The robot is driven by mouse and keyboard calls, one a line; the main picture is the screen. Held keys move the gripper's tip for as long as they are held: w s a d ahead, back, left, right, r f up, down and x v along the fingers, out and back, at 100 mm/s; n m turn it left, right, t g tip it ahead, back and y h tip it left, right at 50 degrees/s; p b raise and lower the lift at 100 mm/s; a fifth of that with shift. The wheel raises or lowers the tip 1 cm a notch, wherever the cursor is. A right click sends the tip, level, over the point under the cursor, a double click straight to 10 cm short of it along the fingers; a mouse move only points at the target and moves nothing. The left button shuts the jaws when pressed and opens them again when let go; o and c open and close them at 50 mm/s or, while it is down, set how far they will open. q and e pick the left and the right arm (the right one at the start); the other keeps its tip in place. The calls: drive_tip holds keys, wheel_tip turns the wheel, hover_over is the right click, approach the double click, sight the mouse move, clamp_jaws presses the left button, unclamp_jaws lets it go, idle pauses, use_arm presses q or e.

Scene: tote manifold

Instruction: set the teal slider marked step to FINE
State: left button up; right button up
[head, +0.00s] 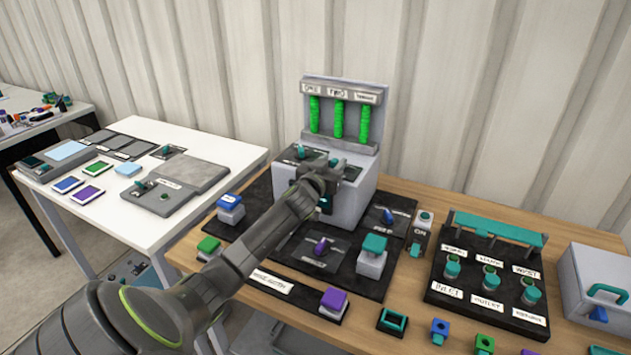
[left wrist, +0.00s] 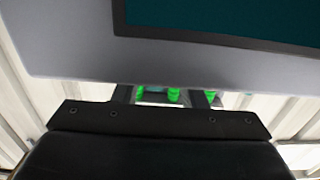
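A grey machine (head: 350,200) with three green coiled columns (head: 338,118) stands on the wooden table. Small teal knobs show on its dark top panel, one (head: 300,152) left of my gripper and one (head: 333,162) by the fingers. I cannot read a step or FINE mark, so I cannot tell which is the slider. My left gripper (head: 328,170) is over this panel; its fingers (left wrist: 163,97) stand apart in the left wrist view, with green columns visible between them. Whether they touch a knob is hidden. My right gripper is not in view.
A black mat with knobs and switches surrounds the machine, including a teal-topped block (head: 374,246). A black valve panel (head: 488,275) and a grey box (head: 597,290) stand to the right. A white table (head: 125,215) is at left. A grey, teal-faced surface (left wrist: 220,55) fills the upper wrist view.

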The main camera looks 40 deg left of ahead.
use_arm(q)
drive_tip(key=b+v, duration=0.2)
drive_tip(key=v, duration=1.4)
drive_tip(key=shift+s, duration=0.4)
drive_tip(key=shift+a, duration=0.1)
